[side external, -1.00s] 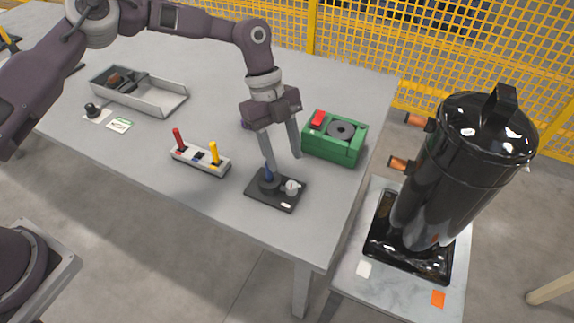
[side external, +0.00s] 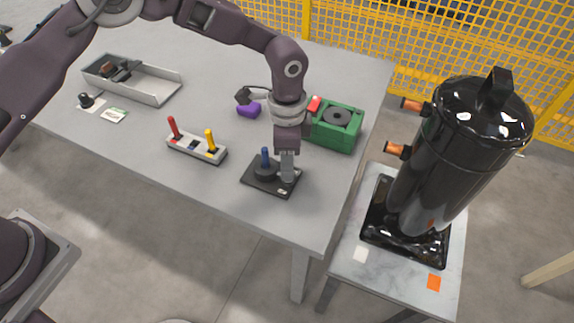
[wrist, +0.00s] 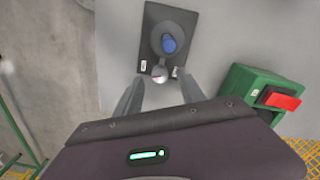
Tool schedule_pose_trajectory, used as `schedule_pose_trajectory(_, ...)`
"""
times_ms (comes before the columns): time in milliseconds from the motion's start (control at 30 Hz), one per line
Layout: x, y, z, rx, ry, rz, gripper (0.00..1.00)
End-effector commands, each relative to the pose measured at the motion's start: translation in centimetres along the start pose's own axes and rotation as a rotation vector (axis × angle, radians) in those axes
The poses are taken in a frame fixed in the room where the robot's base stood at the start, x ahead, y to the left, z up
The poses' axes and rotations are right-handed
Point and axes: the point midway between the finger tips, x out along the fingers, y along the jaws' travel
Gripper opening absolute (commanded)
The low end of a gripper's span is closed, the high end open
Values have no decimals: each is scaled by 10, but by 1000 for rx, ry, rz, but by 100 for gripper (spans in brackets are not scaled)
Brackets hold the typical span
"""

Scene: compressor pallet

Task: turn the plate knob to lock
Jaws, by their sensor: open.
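The dark plate (side external: 257,184) lies on the table near its front right edge and shows at the top of the wrist view (wrist: 153,13). An upright blue peg (side external: 265,154) stands on a round dark base on it, also seen from above in the wrist view (wrist: 169,44). The small pale round knob (wrist: 160,73) sits at one end of the plate; my fingers mostly hide it in the side view. My gripper (wrist: 160,82) is open and points down, its fingertips on either side of the knob. I cannot tell whether they touch it.
A green box (side external: 335,136) with a red switch (wrist: 281,99) stands close beyond my gripper. A grey block with red and yellow levers (side external: 196,147) is left of the plate. A purple object (side external: 248,110) and metal tray (side external: 150,86) are farther back. A black tank (side external: 455,150) stands right.

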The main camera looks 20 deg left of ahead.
Motion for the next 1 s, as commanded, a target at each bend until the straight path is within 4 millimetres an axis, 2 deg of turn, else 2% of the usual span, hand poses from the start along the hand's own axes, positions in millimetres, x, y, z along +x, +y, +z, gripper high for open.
schedule_pose_trajectory(100,19,0,0,0,-1,1,47)
schedule_pose_trajectory(200,27,0,0,1,1,1,47)
schedule_pose_trajectory(433,29,0,0,2,1,0,47)
schedule_pose_trajectory(467,29,0,0,2,2,0,45)
schedule_pose_trajectory(700,29,0,0,2,2,0,0)
schedule_pose_trajectory(867,29,0,0,28,1,0,0)
schedule_pose_trajectory(1000,29,0,0,186,-1,0,0)
